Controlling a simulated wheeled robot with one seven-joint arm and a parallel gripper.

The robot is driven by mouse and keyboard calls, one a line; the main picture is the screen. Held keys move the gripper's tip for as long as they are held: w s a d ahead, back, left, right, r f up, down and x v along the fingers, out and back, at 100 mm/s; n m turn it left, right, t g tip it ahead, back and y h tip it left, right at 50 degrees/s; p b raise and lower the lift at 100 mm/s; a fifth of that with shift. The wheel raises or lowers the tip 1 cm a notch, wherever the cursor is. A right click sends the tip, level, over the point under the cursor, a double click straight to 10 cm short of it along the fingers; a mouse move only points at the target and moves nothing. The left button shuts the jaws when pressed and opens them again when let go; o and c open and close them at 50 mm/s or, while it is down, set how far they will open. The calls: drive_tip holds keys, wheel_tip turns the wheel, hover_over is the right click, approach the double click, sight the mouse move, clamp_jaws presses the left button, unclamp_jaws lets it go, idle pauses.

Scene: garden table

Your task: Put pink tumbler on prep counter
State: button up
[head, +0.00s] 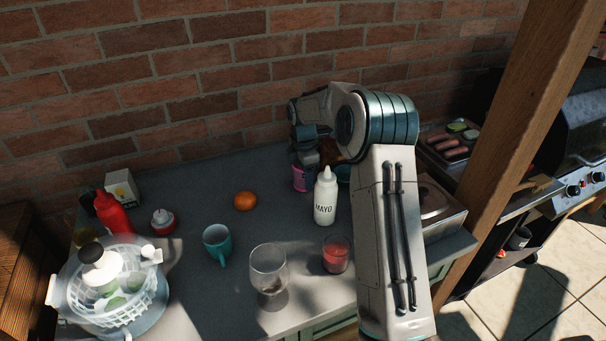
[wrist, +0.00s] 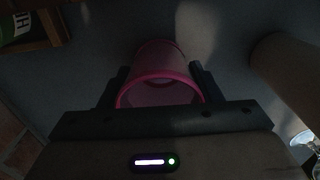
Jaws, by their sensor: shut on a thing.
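The pink tumbler (wrist: 160,95) is between the two fingers of my gripper (wrist: 158,92) in the wrist view, its open rim facing the camera. The gripper is shut on it. In the head view the pink tumbler (head: 302,178) shows partly below my gripper (head: 305,160), at the back of the grey prep counter (head: 200,190), left of and behind the white mayo bottle. My arm hides part of that area. I cannot tell whether the tumbler's base touches the counter.
Near the tumbler stand the mayo bottle (head: 325,197) and a teal item partly hidden by my arm. An orange (head: 245,201), a teal mug (head: 217,243), a wine glass (head: 268,272), a red-filled glass (head: 336,255) and a salad spinner (head: 110,285) stand further forward or left.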

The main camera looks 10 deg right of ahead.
drive_tip(key=o, duration=0.6)
drive_tip(key=shift+f, duration=0.2)
drive_tip(key=shift+c, duration=0.2)
drive_tip(key=o, duration=0.4)
drive_tip(key=shift+r, duration=0.1)
